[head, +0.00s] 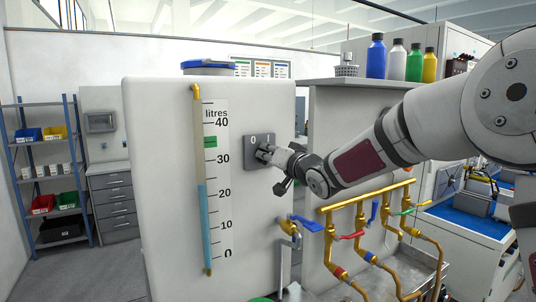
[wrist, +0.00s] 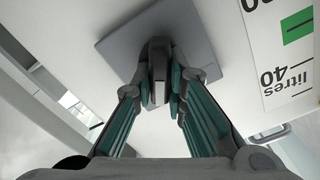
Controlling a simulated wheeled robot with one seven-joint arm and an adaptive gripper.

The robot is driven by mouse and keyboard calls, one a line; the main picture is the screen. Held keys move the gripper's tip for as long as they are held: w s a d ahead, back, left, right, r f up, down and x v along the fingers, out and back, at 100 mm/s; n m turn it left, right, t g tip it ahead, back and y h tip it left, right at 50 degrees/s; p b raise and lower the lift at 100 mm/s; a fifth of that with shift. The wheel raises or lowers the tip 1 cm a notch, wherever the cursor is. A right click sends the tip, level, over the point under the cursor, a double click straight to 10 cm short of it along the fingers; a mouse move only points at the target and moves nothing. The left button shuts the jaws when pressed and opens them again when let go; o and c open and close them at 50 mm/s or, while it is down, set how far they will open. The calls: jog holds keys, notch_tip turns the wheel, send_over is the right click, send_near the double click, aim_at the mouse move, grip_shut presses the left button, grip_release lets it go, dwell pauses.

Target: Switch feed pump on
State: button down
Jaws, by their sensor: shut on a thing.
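The feed pump switch is a grey square plate (head: 252,139) marked 0 and I, on the front of a large white tank (head: 160,200). The plate also shows in the wrist view (wrist: 118,42). My gripper (head: 264,154) is at the plate, its fingers shut on the dark switch knob (wrist: 158,82), which stands out between the fingertips in the wrist view. The fingers hide most of the knob in the head view, so I cannot tell which mark it points to. The sight tube (head: 202,225) shows blue water to a little above 20 litres, below the green mark (head: 210,142).
A brass pipe manifold (head: 368,195) with coloured valve levers stands below my arm. A blue-handled tap (head: 305,223) sits close under my gripper. Several bottles (head: 376,56) stand on the shelf above my arm. The floor at left is clear before the blue-posted rack (head: 72,150).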

jog(key=c, duration=1.6)
grip_release()
jog(key=shift+s, duration=0.1)
jog(key=v, duration=1.2)
